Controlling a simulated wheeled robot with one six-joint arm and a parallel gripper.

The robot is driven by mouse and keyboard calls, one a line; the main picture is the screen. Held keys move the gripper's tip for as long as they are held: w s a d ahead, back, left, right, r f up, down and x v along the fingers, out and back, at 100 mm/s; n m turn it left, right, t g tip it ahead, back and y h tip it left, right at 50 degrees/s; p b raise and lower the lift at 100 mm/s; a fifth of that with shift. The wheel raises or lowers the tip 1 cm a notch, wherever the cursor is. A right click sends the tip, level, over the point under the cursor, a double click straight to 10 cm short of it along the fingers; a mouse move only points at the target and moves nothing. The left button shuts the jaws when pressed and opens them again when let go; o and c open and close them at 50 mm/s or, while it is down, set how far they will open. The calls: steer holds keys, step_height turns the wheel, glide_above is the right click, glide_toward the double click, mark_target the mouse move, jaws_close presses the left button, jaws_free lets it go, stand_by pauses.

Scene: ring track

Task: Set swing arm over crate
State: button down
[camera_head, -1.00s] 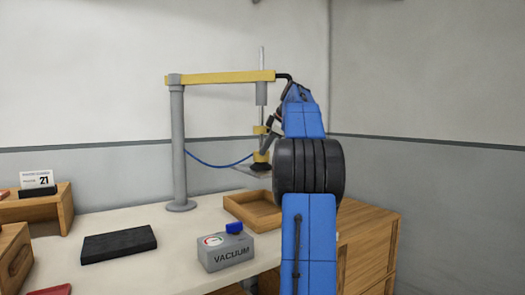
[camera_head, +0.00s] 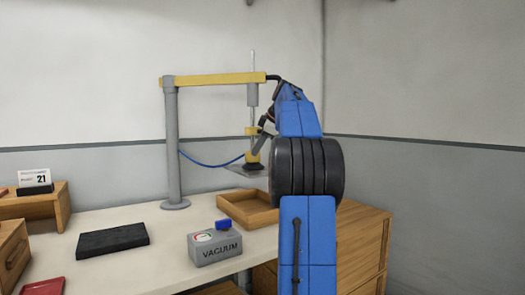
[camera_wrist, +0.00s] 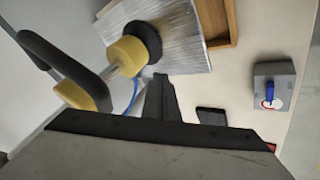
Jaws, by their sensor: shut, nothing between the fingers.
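The swing arm is a yellow beam (camera_head: 215,79) on a grey post (camera_head: 172,145). From its right end hangs a rod with a yellow collar and a black suction cup (camera_head: 252,167); these also show in the wrist view, cup (camera_wrist: 141,38). A flat grey plate (camera_wrist: 188,35) is at the cup, high above the table. The wooden crate (camera_head: 235,213) lies below; its corner shows in the wrist view (camera_wrist: 222,42). My gripper (camera_wrist: 163,80) is shut and empty, its tips beside the cup and plate. In the head view my blue arm partly hides it.
A grey vacuum box (camera_head: 215,248) with a blue switch stands in front of the crate. A black slab (camera_head: 112,240) lies on the table to the left. Wooden boxes stand at the left edge and wooden drawers (camera_head: 350,240) at the right. A blue hose (camera_head: 210,162) hangs between post and cup.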

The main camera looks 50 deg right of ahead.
steer(key=v, duration=1)
steer(key=shift+a, duration=0.15)
steer(key=shift+w+a, duration=0.15)
